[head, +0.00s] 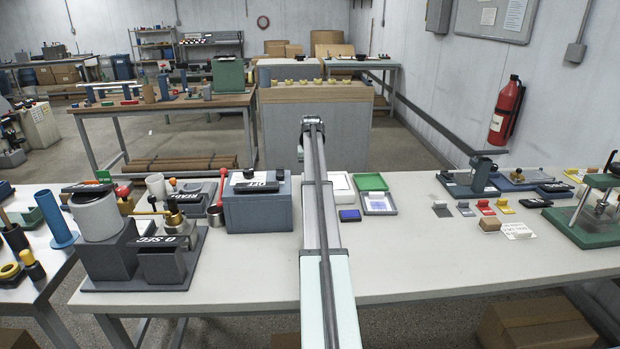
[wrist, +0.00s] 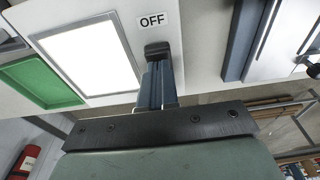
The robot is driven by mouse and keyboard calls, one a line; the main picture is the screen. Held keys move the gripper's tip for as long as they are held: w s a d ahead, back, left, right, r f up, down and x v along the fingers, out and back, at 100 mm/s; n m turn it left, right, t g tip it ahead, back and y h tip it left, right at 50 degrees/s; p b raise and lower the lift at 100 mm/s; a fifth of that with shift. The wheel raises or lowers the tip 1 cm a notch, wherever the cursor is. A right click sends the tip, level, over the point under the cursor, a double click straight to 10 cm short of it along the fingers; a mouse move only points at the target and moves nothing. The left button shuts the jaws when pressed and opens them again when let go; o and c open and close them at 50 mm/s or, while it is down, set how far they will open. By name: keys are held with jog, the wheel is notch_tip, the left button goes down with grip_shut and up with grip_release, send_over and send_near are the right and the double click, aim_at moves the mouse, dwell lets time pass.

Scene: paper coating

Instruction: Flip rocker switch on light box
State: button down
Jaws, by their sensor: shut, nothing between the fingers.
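The light box (head: 341,188) shows as a white-framed box just right of my arm in the head view, its left part hidden behind the arm. In the wrist view its pale top (wrist: 205,20) carries a bright white panel (wrist: 90,57) and an "OFF" label (wrist: 153,20). A dark rocker switch (wrist: 157,48) sits just below the label, at the tips of my fingers. My gripper (wrist: 157,66) is shut and empty, its fingertips at or very close to the switch; I cannot tell whether they touch. My arm hides the gripper in the head view.
A blue box (head: 258,208) stands left of my arm. Small coloured pieces (head: 485,207) lie farther right. The front of the table (head: 430,277) is clear.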

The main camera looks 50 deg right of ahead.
jog(key=shift+f, duration=0.25)
jog(key=shift+r, duration=3.5)
